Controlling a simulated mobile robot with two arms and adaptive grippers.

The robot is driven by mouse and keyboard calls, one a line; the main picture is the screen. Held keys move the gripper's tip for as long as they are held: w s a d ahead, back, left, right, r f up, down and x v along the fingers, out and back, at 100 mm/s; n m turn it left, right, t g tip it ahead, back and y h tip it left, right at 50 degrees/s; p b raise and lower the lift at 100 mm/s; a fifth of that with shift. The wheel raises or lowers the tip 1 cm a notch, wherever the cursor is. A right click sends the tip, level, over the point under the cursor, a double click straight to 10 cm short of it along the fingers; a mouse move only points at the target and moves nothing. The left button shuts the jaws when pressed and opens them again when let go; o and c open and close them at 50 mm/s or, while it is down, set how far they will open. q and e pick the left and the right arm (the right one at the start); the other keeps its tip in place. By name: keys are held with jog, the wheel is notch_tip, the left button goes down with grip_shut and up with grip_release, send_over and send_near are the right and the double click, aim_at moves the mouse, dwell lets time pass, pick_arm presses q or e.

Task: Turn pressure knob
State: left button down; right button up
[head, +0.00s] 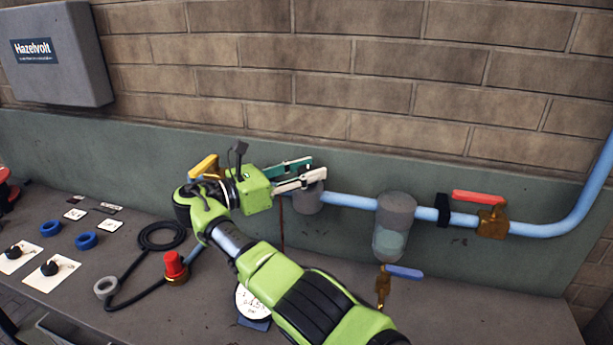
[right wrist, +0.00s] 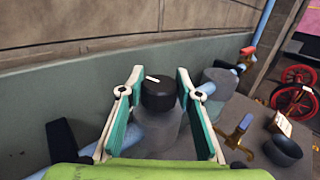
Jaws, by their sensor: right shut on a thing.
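The pressure knob (right wrist: 158,95) is a black round cap with a white mark on top, seen in the right wrist view. It sits on a grey cylindrical body (right wrist: 158,130), which also shows in the head view (head: 308,200) on the blue pipe. My right gripper (right wrist: 160,76) is shut on the knob, with one pale, green-padded finger on each side. In the head view the right gripper (head: 314,169) reaches over the body from the left, and its fingers hide the knob. My left gripper is not in view.
Right along the blue pipe (head: 350,201) are a grey filter bowl (head: 394,220), a blue-handled drain tap (head: 403,272) and a red-handled valve (head: 478,197). A yellow handle (head: 204,166) is beside my wrist. A white gauge (head: 248,304) is partly behind my arm. The green wall panel is close behind.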

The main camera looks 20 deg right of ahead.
aim_at(308, 169)
dwell(0.6)
jog(key=o, duration=1.1)
jog(key=shift+d, duration=0.15)
jog(key=shift+o, duration=0.2)
notch_tip(308, 169, up, 10)
